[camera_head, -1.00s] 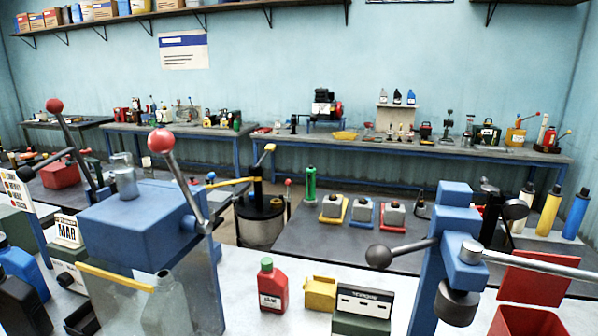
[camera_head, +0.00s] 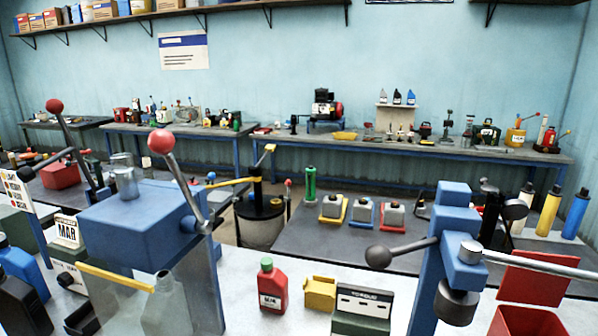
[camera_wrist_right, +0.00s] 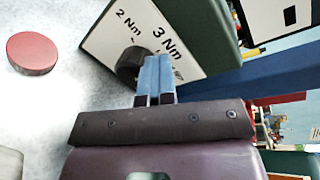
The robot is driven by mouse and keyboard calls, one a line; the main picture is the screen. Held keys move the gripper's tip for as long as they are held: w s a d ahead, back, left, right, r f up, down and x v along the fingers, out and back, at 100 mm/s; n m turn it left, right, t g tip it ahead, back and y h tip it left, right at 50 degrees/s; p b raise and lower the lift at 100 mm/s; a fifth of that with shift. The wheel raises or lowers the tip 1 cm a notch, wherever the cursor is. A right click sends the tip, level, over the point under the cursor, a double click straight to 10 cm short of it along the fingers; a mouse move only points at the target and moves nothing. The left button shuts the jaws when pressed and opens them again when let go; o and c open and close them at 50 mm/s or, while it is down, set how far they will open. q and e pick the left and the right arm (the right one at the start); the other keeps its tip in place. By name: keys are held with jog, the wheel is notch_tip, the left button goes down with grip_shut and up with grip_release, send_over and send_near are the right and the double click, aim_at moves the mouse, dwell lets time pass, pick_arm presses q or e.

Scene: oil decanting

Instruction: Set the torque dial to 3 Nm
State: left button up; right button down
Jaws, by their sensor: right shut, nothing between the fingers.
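The torque box (camera_head: 362,309) is a green block with a white face lettered TORQUE at the front of the bench in the head view. In the right wrist view its white dial face (camera_wrist_right: 157,22) shows the marks 2 Nm and 3 Nm, with 3 Nm nearer the fingers. The dark round dial knob (camera_wrist_right: 128,66) is partly hidden behind my right gripper (camera_wrist_right: 154,62). The right gripper's blue fingers are shut together, with nothing between them, at the knob's right side. I cannot tell whether they touch it, nor where the dial points. My left gripper is not in view.
A red bottle (camera_head: 272,286) and a yellow bin (camera_head: 320,293) stand left of the torque box. A blue lever press (camera_head: 452,240) rises close on its right, beside a red bin (camera_head: 528,318). A red disc (camera_wrist_right: 33,53) lies on the bench in the right wrist view.

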jog(key=shift+r, duration=0.3)
jog(key=f+v, duration=0.1)
jog(key=v, duration=0.4)
jog(key=shift+s+a, duration=0.4)
jog(key=shift+s, duration=0.1)
